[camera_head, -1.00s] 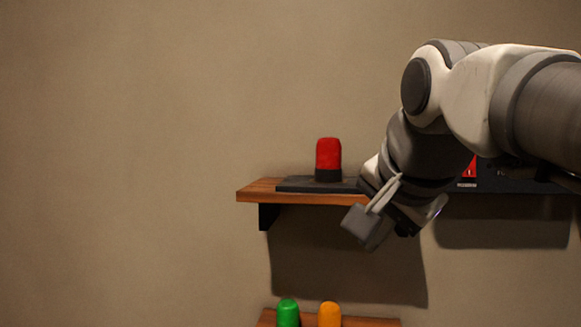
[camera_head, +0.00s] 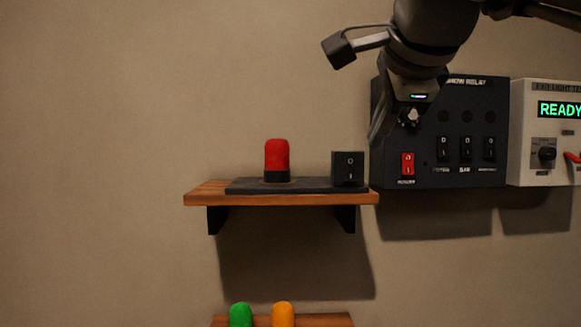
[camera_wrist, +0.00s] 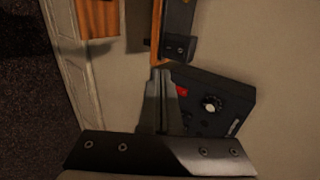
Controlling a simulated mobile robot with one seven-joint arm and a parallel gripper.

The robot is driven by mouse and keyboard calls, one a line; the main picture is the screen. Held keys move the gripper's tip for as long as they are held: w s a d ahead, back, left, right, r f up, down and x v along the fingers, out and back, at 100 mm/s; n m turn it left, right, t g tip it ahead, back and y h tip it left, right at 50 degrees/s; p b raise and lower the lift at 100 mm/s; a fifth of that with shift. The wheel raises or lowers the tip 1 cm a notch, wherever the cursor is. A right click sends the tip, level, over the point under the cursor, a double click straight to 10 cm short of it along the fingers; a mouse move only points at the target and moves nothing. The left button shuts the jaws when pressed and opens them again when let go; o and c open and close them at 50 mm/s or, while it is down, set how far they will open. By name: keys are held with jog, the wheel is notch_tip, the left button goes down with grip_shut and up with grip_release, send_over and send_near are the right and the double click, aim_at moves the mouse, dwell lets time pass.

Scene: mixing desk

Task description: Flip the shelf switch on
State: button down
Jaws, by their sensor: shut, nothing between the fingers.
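The shelf switch (camera_head: 348,168) is a black box with a rocker marked 0 above I, at the right end of a dark base on the wooden shelf (camera_head: 270,200). I cannot tell which side is pressed. In the wrist view the switch (camera_wrist: 180,48) lies just beyond my fingertips. My gripper (camera_head: 376,138) is shut and empty, pointing down, above and right of the switch, in front of the relay panel's left edge. It shows from behind in the wrist view (camera_wrist: 159,76). No contact with the switch shows.
A red lamp (camera_head: 277,156) stands on the same base. A dark relay panel (camera_head: 455,110) with a red switch (camera_head: 407,163) hangs close right, then a white panel (camera_head: 530,135) reading READY. Green (camera_head: 240,315) and orange (camera_head: 283,314) lamps sit lower. The left wall is bare.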

jog(key=shift+w, duration=0.1)
dwell(0.3)
send_near(350, 176)
notch_tip(350, 176, down, 3)
jog(key=w, duration=0.1)
jog(key=w+p, duration=0.1)
jog(key=w, duration=0.3)
jog(key=shift+f+p, duration=0.25)
jog(key=shift+p, duration=0.15)
jog(key=shift+w+f, duration=0.1)
jog(key=shift+w+f, duration=0.1)
jog(key=shift+w, duration=0.05)
